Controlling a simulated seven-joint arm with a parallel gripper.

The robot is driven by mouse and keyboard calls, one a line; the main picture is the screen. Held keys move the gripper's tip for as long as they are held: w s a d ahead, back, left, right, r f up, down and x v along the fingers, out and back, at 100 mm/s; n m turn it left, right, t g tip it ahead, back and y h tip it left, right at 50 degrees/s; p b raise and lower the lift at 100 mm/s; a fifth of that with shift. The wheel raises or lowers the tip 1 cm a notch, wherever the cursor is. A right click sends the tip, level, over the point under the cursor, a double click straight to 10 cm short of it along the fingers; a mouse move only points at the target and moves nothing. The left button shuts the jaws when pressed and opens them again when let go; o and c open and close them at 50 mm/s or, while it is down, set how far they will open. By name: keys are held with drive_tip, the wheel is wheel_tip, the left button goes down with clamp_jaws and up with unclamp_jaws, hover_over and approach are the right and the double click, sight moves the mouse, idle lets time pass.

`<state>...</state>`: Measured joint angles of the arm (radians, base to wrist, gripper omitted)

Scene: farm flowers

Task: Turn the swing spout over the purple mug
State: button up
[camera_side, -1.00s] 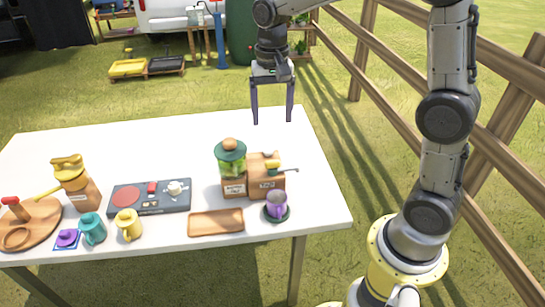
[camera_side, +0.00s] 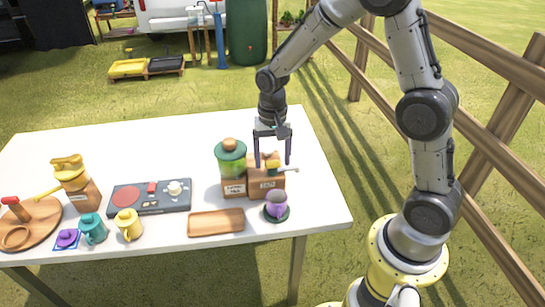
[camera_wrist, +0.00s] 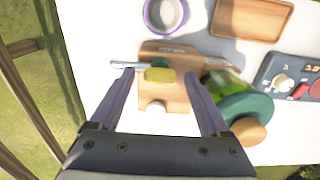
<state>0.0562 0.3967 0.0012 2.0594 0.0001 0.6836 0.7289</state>
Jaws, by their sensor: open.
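The swing spout (camera_side: 288,170) is a thin metal pipe with a yellow grip on top of a wooden block (camera_side: 268,185). It points to the right in the side view. In the wrist view the pipe (camera_wrist: 125,65) points left from the yellow grip (camera_wrist: 160,75). The purple mug (camera_side: 277,208) stands on a dark green coaster in front of the block, and the pipe is not over it. The mug also shows in the wrist view (camera_wrist: 165,14). My gripper (camera_side: 272,164) is open and empty, its fingers pointing down on either side of the yellow grip; contact cannot be told.
A green-lidded jar (camera_side: 231,160) on a wooden base stands close to the block's left. A wooden tray (camera_side: 215,223), a control panel (camera_side: 150,197), yellow and teal mugs and a yellow-topped dispenser (camera_side: 75,185) lie farther left. The back of the table (camera_side: 150,145) is clear.

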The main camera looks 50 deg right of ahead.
drive_tip(key=shift+c, duration=0.3)
clamp_jaws()
idle(1.2)
